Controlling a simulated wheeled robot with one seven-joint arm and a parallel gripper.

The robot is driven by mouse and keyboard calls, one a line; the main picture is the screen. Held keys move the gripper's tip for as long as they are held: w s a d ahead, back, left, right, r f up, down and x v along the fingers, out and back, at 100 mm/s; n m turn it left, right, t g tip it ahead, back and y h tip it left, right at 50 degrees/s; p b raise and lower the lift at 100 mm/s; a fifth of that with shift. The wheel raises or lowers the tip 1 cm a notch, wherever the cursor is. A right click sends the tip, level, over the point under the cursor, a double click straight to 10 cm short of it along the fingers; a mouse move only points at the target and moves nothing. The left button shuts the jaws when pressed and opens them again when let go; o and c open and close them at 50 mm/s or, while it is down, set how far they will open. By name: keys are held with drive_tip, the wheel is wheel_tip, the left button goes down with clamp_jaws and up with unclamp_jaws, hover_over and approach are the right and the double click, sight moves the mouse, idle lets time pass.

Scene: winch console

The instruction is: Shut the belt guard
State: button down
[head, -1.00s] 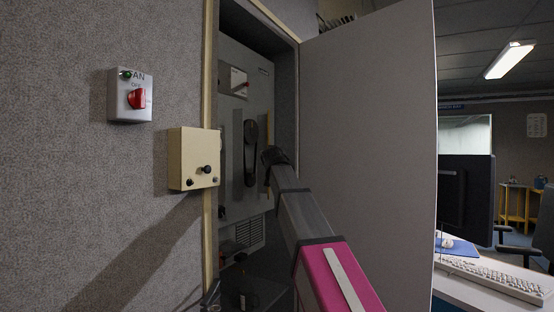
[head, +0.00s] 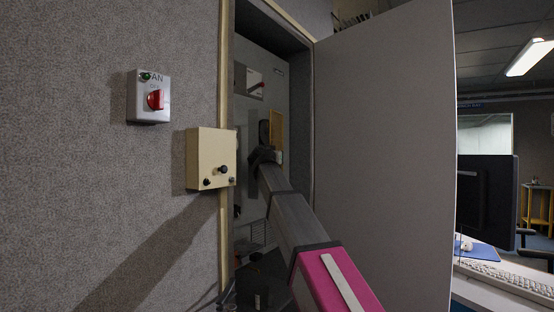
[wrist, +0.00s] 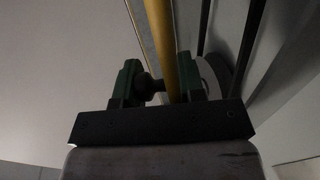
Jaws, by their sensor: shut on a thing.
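The belt guard (head: 277,130) is a yellow-framed panel inside the open cabinet. It stands partly swung out in front of the grey back panel, beside the dark belt housing (head: 264,132). My gripper (head: 266,155) is at the guard's lower part in the head view and hides some of it. In the wrist view, the green fingers of my gripper (wrist: 158,85) are closed around a dark knob (wrist: 149,86) at the guard's yellow edge bar (wrist: 162,45). A round pulley (wrist: 212,78) and dark belt strands show just behind and to the right.
The cabinet door (head: 385,150) stands wide open to the right of my arm. A beige box (head: 208,158) with knobs sticks out left of the opening. A fan switch (head: 149,97) is on the wall. A desk with a monitor (head: 487,200) is at right.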

drive_tip(key=shift+d+f, duration=0.1)
drive_tip(key=shift+d, duration=0.05)
drive_tip(key=c, duration=0.9)
unclamp_jaws()
drive_tip(key=shift+s, duration=0.1)
drive_tip(key=v, duration=1)
drive_tip(key=shift+s, duration=0.3)
drive_tip(key=shift+c, duration=0.2)
